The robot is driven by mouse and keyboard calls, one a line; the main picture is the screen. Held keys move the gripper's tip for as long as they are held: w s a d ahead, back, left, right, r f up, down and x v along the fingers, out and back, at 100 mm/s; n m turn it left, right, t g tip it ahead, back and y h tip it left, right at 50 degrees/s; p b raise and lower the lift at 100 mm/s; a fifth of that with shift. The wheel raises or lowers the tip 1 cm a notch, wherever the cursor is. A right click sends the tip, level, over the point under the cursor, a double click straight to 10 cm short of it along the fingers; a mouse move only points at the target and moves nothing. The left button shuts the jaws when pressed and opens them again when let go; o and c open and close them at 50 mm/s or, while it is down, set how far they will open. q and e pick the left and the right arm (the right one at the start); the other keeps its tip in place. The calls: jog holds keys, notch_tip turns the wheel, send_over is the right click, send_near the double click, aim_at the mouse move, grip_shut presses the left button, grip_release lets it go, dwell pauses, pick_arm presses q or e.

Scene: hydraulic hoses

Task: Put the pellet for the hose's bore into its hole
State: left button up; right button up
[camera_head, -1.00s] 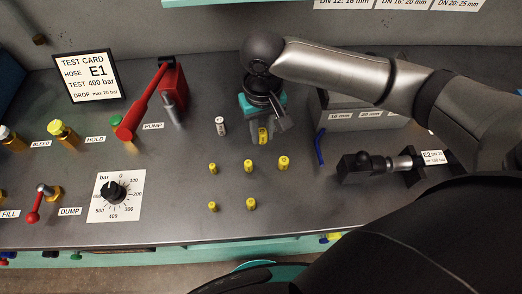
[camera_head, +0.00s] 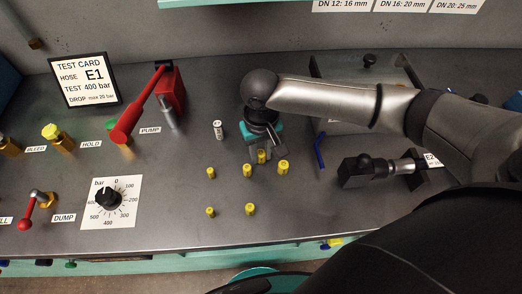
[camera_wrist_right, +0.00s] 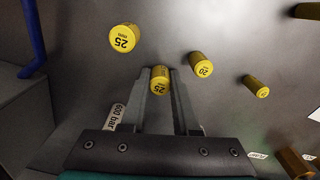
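My right gripper (camera_head: 262,150) is low over the grey bench and shut on a yellow pellet (camera_head: 262,156). In the right wrist view the held pellet (camera_wrist_right: 160,80) stands between the two fingertips (camera_wrist_right: 163,76), its top reading 25. Another yellow pellet marked 25 (camera_wrist_right: 125,38) and one marked 20 (camera_wrist_right: 201,65) stand beside it, apart from the fingers. A smaller pellet (camera_wrist_right: 256,87) is farther right, its mark hard to read. The grey box (camera_head: 325,126) is mostly behind my right arm; its holes are not seen. My left gripper is not in view.
A white cylinder (camera_head: 218,130) stands left of the gripper.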

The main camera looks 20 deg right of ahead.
jog(key=o, duration=0.4)
jog(key=shift+r, duration=0.1)
